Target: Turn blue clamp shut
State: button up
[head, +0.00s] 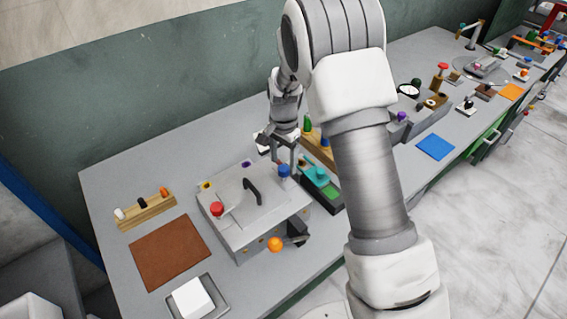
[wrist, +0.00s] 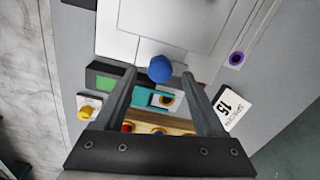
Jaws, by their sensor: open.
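The blue clamp (head: 284,170) has a round blue knob and stands at the back right corner of the grey foam press (head: 240,228). In the wrist view the blue knob (wrist: 160,69) appears between my fingertips, with a gap on each side. My gripper (head: 286,162) is open and points down at the blue clamp; its two fingers also show in the wrist view (wrist: 157,77). I cannot tell how far the tips reach down beside the knob. The clamp's lower part is hidden below the knob in the wrist view.
On the press are a red knob (head: 216,209) and a black lid handle (head: 252,188); an orange ball (head: 274,244) is at its front. A green and teal device (head: 320,183) stands close on the right. A brown mat (head: 170,252) lies left.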

jog(key=shift+f, duration=1)
grip_shut()
